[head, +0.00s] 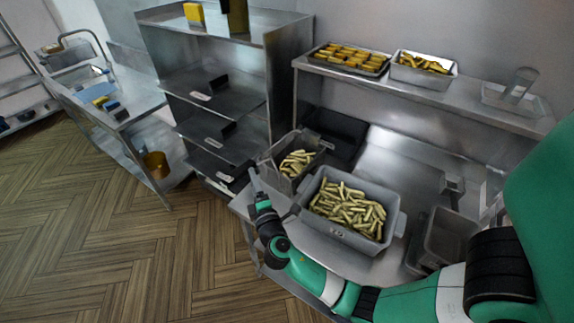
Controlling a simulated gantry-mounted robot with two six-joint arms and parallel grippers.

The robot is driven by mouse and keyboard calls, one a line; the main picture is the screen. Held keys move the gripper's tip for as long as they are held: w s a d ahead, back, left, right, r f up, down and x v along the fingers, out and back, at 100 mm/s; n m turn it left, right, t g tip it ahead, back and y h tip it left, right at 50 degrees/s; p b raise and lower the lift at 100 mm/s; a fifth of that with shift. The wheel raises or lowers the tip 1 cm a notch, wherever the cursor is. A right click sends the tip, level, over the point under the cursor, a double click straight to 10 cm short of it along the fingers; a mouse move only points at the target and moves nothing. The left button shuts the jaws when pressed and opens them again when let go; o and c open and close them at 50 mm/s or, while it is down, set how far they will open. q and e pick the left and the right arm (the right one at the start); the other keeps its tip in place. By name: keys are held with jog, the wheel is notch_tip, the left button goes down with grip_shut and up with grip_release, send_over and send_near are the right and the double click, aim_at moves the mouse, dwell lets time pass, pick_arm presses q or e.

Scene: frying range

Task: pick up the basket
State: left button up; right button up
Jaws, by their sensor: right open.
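A grey basket (268,165) holding pale fries stands at the left end of the steel counter. A larger grey bin (330,226) full of fries stands in front of it to the right. Another basket-like container (437,252), seemingly empty, is at the right of the counter, partly behind my arm. My right gripper (257,186) is open at the counter's left front edge, just in front of the fries basket. Whether it touches the basket is hard to tell. My left gripper is not in view.
A dark well (338,133) is behind the basket. A raised shelf (455,96) carries a tray of golden pieces (345,60) and a pan of fries (424,68). A steel rack (205,85) stands close on the left. The wooden floor (110,245) at left is clear.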

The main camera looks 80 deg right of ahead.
jog(key=x, duration=0.6)
jog(key=shift+d+r, duration=0.1)
jog(key=shift+d, duration=0.25)
grip_shut()
dwell(1.1)
